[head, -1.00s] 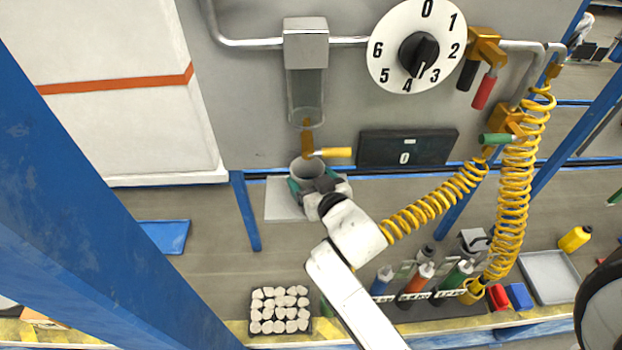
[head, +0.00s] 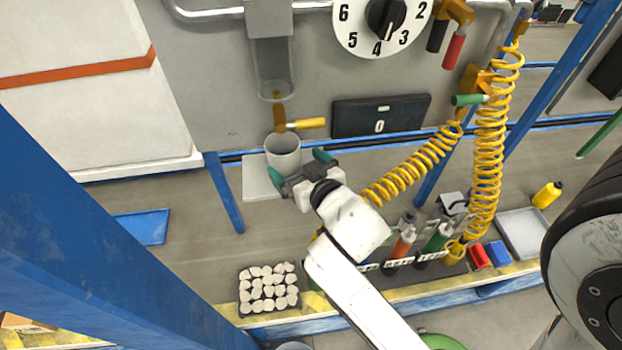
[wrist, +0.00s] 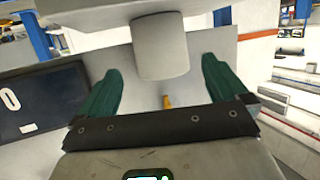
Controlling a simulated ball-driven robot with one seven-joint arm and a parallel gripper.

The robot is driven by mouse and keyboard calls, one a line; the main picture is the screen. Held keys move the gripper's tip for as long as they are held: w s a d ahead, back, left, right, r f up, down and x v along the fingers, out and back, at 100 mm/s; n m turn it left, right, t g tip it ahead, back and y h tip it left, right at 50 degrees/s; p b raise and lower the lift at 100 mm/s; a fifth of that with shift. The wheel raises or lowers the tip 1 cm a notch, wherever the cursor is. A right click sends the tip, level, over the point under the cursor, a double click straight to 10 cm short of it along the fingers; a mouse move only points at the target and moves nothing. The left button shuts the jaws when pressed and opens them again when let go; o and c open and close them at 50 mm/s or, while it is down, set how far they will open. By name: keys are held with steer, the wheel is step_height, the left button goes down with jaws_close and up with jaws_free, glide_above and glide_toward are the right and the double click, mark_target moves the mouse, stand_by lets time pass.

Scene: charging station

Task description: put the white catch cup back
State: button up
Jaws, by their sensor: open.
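The white catch cup (head: 283,152) stands upright on a pale plate (head: 258,180), below the tap with the yellow handle (head: 306,124) and the clear tube. My gripper (head: 298,167) is open, with its green fingers on the near side of the cup and apart from it, as far as I can tell. In the wrist view the cup (wrist: 160,48) appears ahead between the two spread green fingers of my gripper (wrist: 160,75), with space on both sides. The cup's inside is only partly visible in the head view.
A dark display reading 0 (head: 380,115) and a numbered dial (head: 384,20) are on the wall panel. Coiled yellow hoses (head: 490,130) hang at the right. Below are a tray of pale lumps (head: 268,290), bottles (head: 403,243) and small bins (head: 480,257). A blue post fills the left.

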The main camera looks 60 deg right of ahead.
steer(key=b+v, duration=0.1)
steer(key=v, duration=0.5)
steer(key=s+a+f+n+g+y, duration=0.2)
steer(key=s+f+g, duration=0.3)
steer(key=f, duration=0.4)
steer(key=s+a+f+n+g+y, duration=0.3)
steer(key=s+a+f+g+y, duration=0.2)
steer(key=f, duration=0.4)
steer(key=shift+a+f+n+g, duration=0.3)
steer(key=shift+f+g, duration=0.1)
steer(key=shift+g, duration=0.4)
